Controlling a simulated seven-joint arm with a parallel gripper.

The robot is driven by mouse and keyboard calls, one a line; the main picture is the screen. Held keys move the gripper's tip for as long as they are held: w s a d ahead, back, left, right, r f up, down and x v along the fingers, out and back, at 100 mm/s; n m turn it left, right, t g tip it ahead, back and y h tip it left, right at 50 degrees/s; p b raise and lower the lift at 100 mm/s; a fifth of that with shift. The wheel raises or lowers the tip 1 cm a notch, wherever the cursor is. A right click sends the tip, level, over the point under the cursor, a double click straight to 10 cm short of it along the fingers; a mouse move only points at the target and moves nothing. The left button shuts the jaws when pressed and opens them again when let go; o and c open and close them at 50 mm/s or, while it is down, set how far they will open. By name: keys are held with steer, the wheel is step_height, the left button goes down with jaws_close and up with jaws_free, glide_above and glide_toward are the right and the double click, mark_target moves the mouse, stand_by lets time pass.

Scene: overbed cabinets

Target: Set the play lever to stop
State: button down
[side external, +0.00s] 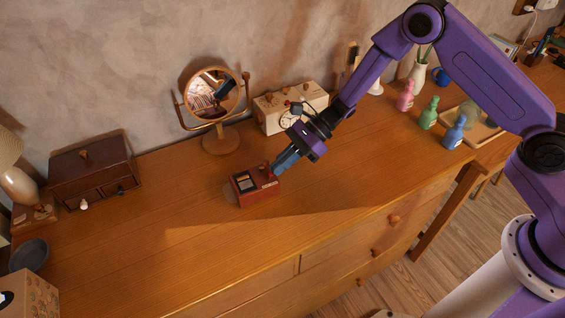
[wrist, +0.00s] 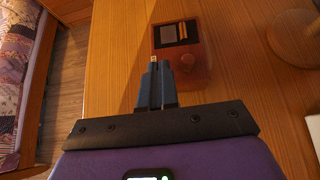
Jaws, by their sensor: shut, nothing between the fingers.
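A small reddish-brown box-shaped device (side external: 257,194) stands on the wooden dresser top, with a dark window and a raised part on its upper face. In the wrist view the device (wrist: 202,66) shows a dark window at its far end and a round reddish knob nearer me. My gripper (side external: 277,171) has blue fingers, shut and empty, pointing down at the device's right end. In the wrist view my gripper (wrist: 160,66) is at the device's left edge. A small pale piece shows at the fingertips; I cannot tell whether it is the play lever or whether they touch.
A round mirror (side external: 221,139) on a wooden stand and a cream box with a dial (side external: 272,113) stand behind the device. A dark drawer box (side external: 95,170) is at left; pink, green and blue bottles (side external: 454,133) are at right. The dresser front is clear.

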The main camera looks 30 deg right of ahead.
mark_target(273, 178)
steer(key=shift+a+r+h, duration=0.25)
steer(key=shift+a+h, duration=0.1)
steer(key=shift+h, duration=0.45)
steer(key=shift+a+r+h, duration=0.3)
steer(key=shift+a+h, duration=0.25)
steer(key=shift+h, duration=0.55)
steer(key=shift+a+r, duration=0.1)
steer(key=shift+a, duration=0.25)
steer(key=shift+r, duration=0.8)
steer(key=shift+d, duration=0.1)
